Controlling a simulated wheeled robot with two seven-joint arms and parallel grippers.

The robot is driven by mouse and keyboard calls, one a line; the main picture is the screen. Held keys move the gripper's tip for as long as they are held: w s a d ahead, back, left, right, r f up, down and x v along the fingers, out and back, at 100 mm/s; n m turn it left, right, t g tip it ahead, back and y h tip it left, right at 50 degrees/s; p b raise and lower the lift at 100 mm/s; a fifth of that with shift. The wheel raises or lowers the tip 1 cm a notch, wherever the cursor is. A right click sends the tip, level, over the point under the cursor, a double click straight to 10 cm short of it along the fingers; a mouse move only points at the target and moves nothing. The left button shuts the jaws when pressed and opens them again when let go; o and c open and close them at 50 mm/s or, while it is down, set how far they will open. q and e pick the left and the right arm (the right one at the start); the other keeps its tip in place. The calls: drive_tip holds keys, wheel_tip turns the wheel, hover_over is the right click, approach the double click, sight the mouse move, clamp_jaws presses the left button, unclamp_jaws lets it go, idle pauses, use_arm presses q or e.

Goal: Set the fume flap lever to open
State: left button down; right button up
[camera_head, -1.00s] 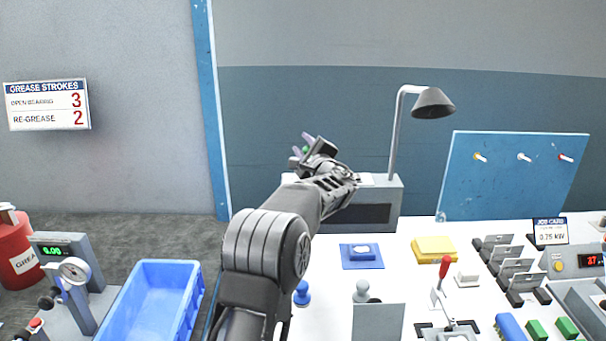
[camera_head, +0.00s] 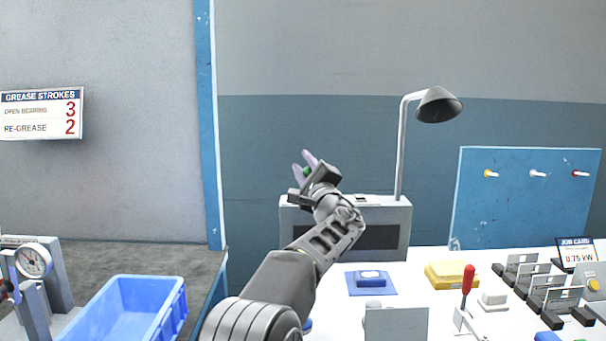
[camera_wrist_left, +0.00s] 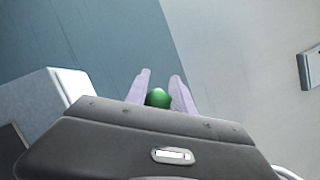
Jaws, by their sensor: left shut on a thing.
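My left gripper (camera_head: 307,164) is raised at the upper left corner of a grey box with a dark front slot (camera_head: 400,214). Its pale fingers are shut on a small green knob (camera_head: 307,171), which I take to be the end of the fume flap lever. In the left wrist view the green knob (camera_wrist_left: 158,97) sits between the two fingertips (camera_wrist_left: 160,88). The rest of the lever is hidden behind my gripper, so I cannot tell its setting. My right gripper is out of view.
A blue pegboard (camera_head: 520,205) stands at the right. On the white bench are a yellow block (camera_head: 450,275) and a red-handled clamp (camera_head: 467,285). A blue bin (camera_head: 120,310) stands at the left.

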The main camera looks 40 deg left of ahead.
use_arm(q)
drive_tip(key=shift+w+d+f, duration=0.15)
drive_tip(key=shift+w+d, duration=0.15)
drive_tip(key=shift+d, duration=0.15)
drive_tip(key=c, duration=1.2)
unclamp_jaws()
drive_tip(key=shift+o, duration=0.6)
drive_tip(key=shift+s, duration=0.1)
drive_tip(key=b+v, duration=0.1)
drive_tip(key=v, duration=0.6)
drive_tip(key=shift+s+d, duration=0.25)
